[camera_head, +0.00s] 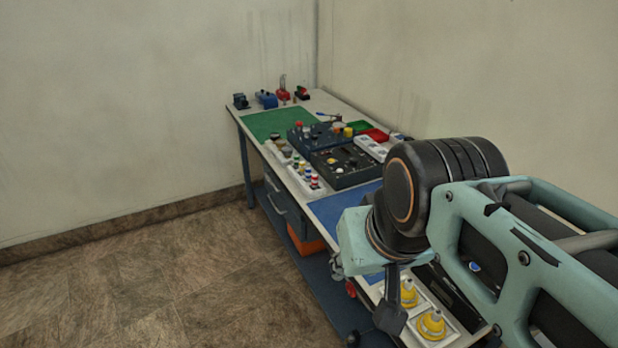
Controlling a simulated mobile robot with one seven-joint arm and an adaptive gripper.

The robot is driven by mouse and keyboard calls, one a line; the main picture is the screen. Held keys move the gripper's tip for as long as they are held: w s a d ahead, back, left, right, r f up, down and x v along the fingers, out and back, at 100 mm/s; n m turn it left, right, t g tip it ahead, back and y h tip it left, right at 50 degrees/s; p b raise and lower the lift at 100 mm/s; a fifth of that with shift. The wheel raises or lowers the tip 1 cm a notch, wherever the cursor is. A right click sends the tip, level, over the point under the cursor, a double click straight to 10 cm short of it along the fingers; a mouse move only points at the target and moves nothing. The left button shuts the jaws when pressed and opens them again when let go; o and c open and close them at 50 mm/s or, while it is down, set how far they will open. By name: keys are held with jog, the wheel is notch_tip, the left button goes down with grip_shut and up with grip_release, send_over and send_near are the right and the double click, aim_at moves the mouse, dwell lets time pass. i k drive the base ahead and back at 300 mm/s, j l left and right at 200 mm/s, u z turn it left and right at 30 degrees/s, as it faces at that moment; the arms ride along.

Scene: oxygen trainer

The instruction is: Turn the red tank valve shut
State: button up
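I cannot pick out the red tank valve with certainty. A small red round part (351,288) shows at the near left edge of the workbench, beside my arm's end. A red device (283,94) with an upright stem stands at the bench's far end. My gripper (372,326) hangs down at the bench's near left edge, with dark finger parts showing below the teal wrist. It is seen partly from behind, and its opening is unclear. I cannot tell whether it touches the red round part. My arm hides much of the near right of the bench.
The workbench (328,104) runs along the right wall. It carries a green mat (275,121), dark control panels (345,165), a blue mat (335,208) and yellow knobs (432,322) on white bases. An orange bin (304,241) sits underneath. The floor (190,270) at left is clear.

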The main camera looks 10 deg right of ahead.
aim_at(350, 288)
jog(key=k+l, duration=0.9)
jog(key=k, duration=0.15)
jog(key=u, duration=0.05)
